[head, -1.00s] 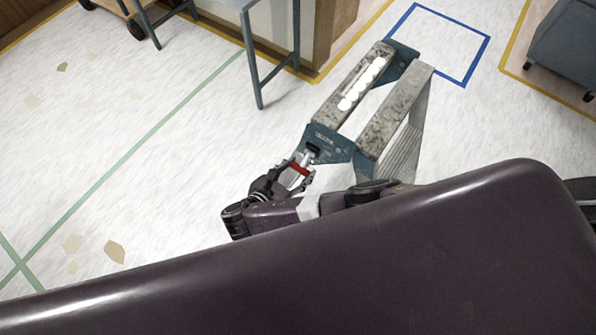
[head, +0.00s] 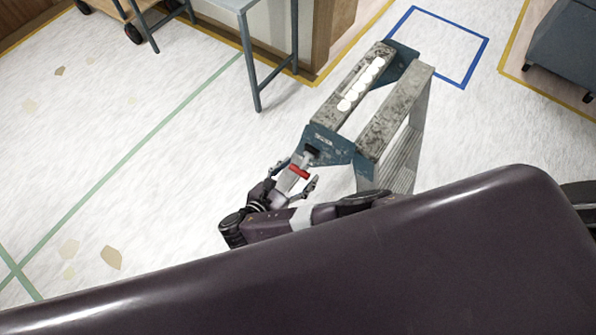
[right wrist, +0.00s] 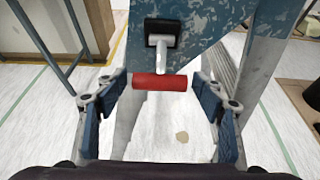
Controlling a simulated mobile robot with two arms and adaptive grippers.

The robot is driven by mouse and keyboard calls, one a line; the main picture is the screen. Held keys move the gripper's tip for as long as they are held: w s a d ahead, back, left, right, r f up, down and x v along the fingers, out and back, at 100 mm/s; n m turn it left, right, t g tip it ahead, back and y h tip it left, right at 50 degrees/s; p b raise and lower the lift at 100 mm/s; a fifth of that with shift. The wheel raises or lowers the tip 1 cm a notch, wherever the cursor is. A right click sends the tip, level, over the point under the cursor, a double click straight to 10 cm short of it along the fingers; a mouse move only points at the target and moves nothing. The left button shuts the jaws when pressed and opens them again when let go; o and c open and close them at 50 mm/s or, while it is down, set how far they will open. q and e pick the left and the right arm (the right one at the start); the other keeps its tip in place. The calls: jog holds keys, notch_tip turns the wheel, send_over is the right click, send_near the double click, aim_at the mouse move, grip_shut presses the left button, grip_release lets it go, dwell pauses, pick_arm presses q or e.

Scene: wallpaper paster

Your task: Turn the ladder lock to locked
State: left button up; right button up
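The stepladder (head: 331,143) stands at the centre right of the head view, with blue side plates and worn grey steps. Its lock is a grey lever with a red handle (head: 299,172) on the blue side plate. In the right wrist view the red handle (right wrist: 160,82) lies level, hanging below a black-and-grey mount (right wrist: 162,34). My right gripper (head: 297,177) is open, its fingers (right wrist: 160,100) spread on either side of the red handle, with gaps and no visible grip. My left gripper is not in view.
A blue-taped square (head: 440,45) lies on the floor behind the ladder. A grey-legged table (head: 254,60) stands behind to the left, and a dark cabinet (head: 566,50) at the far right. The pale floor left of the ladder is largely clear.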

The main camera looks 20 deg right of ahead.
aim_at(298, 172)
jog(key=shift+r, duration=0.15)
notch_tip(298, 172, up, 8)
jog(key=shift+f, duration=0.25)
jog(key=shift+a+r, duration=0.1)
jog(key=shift+r, duration=1)
